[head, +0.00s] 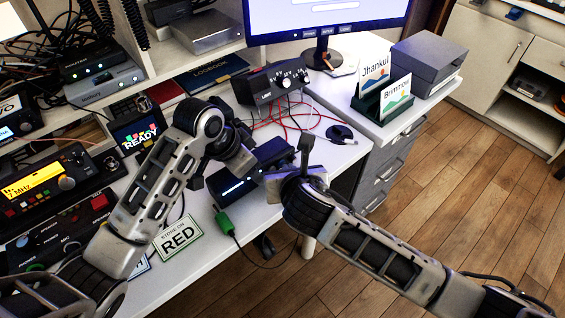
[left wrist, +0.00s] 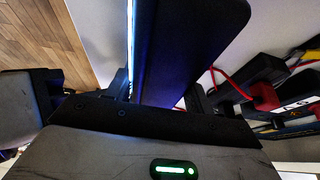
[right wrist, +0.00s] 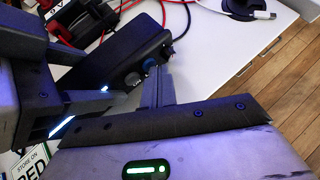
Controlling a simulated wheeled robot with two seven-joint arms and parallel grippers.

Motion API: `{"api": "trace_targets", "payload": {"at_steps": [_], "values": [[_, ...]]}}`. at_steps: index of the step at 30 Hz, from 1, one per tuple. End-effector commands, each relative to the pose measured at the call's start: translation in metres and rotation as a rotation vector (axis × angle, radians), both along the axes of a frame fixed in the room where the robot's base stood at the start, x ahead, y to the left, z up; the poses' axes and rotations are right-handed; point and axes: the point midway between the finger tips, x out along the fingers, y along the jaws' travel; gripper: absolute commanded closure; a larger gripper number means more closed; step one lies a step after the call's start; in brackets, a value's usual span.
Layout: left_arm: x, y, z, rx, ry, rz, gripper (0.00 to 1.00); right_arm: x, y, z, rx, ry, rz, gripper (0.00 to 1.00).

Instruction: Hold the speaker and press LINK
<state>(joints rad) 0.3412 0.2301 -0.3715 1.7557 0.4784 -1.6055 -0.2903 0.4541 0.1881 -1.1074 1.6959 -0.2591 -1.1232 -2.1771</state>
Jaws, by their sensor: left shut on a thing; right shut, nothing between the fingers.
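The speaker (head: 262,163) is a dark box with a lit blue-white strip, above the front of the white desk. Its long dark body fills the middle of the left wrist view (left wrist: 195,50). My left gripper (head: 238,172) is shut on it; its fingertips are mostly hidden. My right gripper (head: 305,148) is shut and empty at the speaker's right end. In the right wrist view its closed fingers (right wrist: 157,88) are close beside a round bluish knob or button on the speaker's (right wrist: 115,52) end; I cannot tell whether they touch.
A green plug (head: 224,222) on a cable hangs by the desk's front edge, near a STORE ON RED card (head: 178,239). A black box with switches (head: 270,86) and red cables lies behind. Radios crowd the left; wooden floor (head: 470,170) is open at right.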

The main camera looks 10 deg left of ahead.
Motion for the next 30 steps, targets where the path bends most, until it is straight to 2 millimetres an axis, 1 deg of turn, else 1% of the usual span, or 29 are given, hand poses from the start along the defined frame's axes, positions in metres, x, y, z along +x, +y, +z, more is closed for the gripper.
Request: {"api": "trace_targets", "payload": {"at_steps": [7, 18, 30], "values": [[0.000, -0.001, 0.001, -0.002, -0.002, -0.001, 0.84, -0.009, -0.009, 0.000, 0.000, 0.000, 0.000, 1.00], [0.000, 0.000, 0.001, -0.001, -0.003, 0.000, 0.84, -0.011, -0.011, 0.000, 0.000, 0.000, 0.000, 1.00], [0.001, 0.000, 0.001, -0.001, -0.003, 0.000, 0.84, -0.037, -0.040, 0.000, -0.002, 0.001, 0.000, 1.00]]}}
